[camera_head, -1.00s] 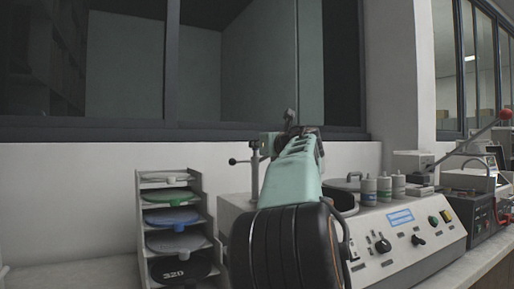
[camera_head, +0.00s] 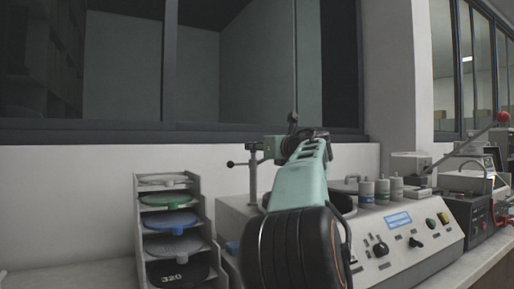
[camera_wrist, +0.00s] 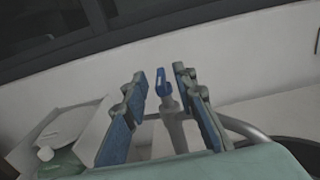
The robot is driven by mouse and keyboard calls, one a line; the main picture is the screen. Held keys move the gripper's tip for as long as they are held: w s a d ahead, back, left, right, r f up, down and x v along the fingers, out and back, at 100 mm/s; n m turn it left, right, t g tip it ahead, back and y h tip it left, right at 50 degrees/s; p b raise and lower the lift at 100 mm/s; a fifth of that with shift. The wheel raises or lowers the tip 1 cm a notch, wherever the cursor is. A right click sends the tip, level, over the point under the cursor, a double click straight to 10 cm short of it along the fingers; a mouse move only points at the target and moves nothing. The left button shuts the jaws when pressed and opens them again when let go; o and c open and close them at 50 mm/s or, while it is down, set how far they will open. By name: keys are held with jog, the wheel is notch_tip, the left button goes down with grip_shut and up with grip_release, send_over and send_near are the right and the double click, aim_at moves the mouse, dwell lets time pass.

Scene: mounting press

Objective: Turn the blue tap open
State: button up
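The blue tap (camera_wrist: 162,82) shows in the wrist view as a small blue handle on top of a pale grey stem. My gripper (camera_wrist: 160,77) is open, its two blue-padded fingers on either side of the handle in the picture. I see gaps on both sides and no clear contact; how deep the handle sits between the fingers is hard to tell. In the head view my green and black arm (camera_head: 300,185) stands in front of the machine, and I cannot make out the tap or the fingers there.
The grey press machine (camera_head: 410,245) with knobs and a blue display stands behind and right of my arm. Several capped bottles (camera_head: 382,190) stand on it. A rack of discs (camera_head: 140,235) is at left. A thin post with a ball-ended handle (camera_head: 252,175) rises near my arm. A wall is behind.

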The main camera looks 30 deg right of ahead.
jog(key=s, duration=1.2)
jog(key=shift+a, duration=0.25)
jog(key=shift+s+f, duration=0.1)
